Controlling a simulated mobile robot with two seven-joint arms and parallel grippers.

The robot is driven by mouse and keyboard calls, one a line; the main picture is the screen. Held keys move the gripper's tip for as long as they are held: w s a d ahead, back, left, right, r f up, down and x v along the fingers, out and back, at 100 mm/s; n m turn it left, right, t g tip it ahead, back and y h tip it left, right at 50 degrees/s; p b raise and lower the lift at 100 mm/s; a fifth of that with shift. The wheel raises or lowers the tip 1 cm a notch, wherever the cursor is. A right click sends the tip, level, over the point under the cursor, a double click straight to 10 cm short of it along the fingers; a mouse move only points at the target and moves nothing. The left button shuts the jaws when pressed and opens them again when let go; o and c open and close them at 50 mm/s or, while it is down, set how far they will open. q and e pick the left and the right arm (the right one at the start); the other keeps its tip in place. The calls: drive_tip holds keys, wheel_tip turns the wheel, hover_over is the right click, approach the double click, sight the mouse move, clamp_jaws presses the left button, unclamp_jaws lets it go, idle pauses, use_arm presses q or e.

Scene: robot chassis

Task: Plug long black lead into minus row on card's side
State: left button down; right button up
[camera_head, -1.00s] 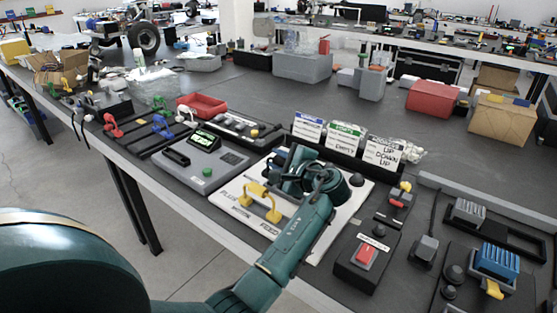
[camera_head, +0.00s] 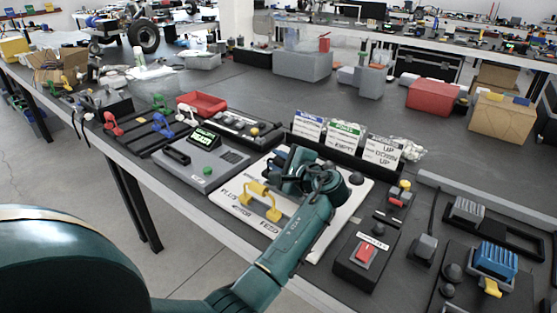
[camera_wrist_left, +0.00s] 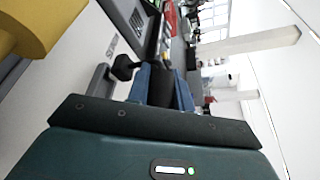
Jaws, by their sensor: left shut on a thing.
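In the head view my left gripper (camera_head: 288,162) is over the far part of a white board (camera_head: 235,208), its fingertips partly hidden by my wrist. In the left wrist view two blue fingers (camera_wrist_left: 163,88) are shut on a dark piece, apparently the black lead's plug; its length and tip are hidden. A yellow handle (camera_head: 260,198) on the board stands near my gripper and shows at the wrist view's upper left. The board has printed row labels near its front edge, too blurred to read surely. Whether the plug touches a socket cannot be told. My right gripper is not in view.
Upright cards (camera_head: 344,137) stand in a black holder just behind my gripper. A grey box with a lit display (camera_head: 204,140) is left of the board. A red switch box (camera_head: 365,256) is at right. Open tabletop lies behind.

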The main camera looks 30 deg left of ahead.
use_arm(q)
drive_tip(key=shift+f+b, duration=0.35)
drive_tip(key=shift+f, duration=0.4)
drive_tip(key=shift+f, duration=0.45)
drive_tip(key=c, duration=1.2)
unclamp_jaws()
drive_tip(key=shift+r, duration=0.1)
drive_tip(key=shift+o, duration=0.2)
